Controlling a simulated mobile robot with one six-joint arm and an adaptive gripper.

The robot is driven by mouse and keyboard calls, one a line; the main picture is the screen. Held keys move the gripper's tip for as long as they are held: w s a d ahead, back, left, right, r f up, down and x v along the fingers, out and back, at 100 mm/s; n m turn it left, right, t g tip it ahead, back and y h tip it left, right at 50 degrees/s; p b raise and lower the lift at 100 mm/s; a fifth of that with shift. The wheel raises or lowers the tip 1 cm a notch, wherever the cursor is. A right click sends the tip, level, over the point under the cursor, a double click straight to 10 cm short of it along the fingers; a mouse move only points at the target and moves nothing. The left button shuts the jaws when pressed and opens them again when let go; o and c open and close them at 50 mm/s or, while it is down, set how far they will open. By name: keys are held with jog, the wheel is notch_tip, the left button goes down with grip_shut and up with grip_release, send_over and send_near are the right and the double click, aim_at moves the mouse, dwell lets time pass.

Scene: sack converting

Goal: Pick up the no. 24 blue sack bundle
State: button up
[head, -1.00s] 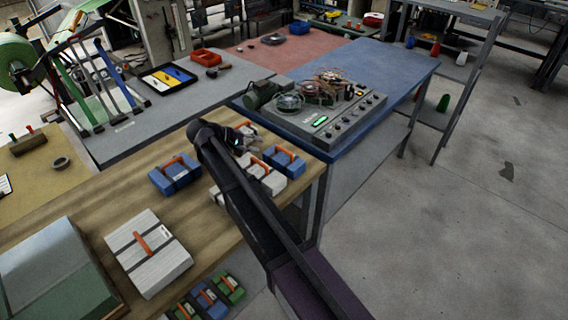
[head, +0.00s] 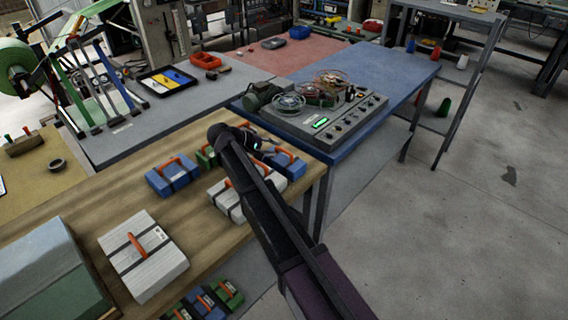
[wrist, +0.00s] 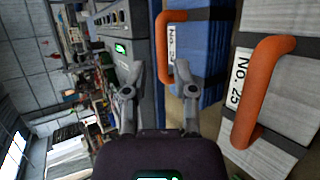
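A blue sack bundle (head: 293,165) with an orange handle lies near the right end of the wooden bench, partly hidden by my arm. In the wrist view a blue bundle (wrist: 203,50) shows an orange handle (wrist: 164,45) and a label starting "No. 2"; its last digit is not clear. My gripper (wrist: 158,78) is open, and the handle's lower end shows between its fingers in the picture. I cannot tell whether they touch. In the head view my gripper (head: 262,146) is at that bundle's left. A second blue bundle (head: 160,182) lies further left.
A grey-white bundle labelled No. 25 (wrist: 295,95) is right of the blue one in the wrist view. White bundles (head: 226,200) and a green one (head: 207,158) lie close by. A control box (head: 335,127) stands on the blue table behind. A large white bundle (head: 150,268) lies front left.

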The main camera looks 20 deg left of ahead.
aim_at(283, 150)
jog(key=shift+b+x, duration=1.2)
jog(key=shift+x, duration=0.75)
jog(key=shift+w+d+f, duration=0.3)
jog(key=shift+w+f, duration=0.1)
jog(key=shift+f, duration=0.05)
grip_shut()
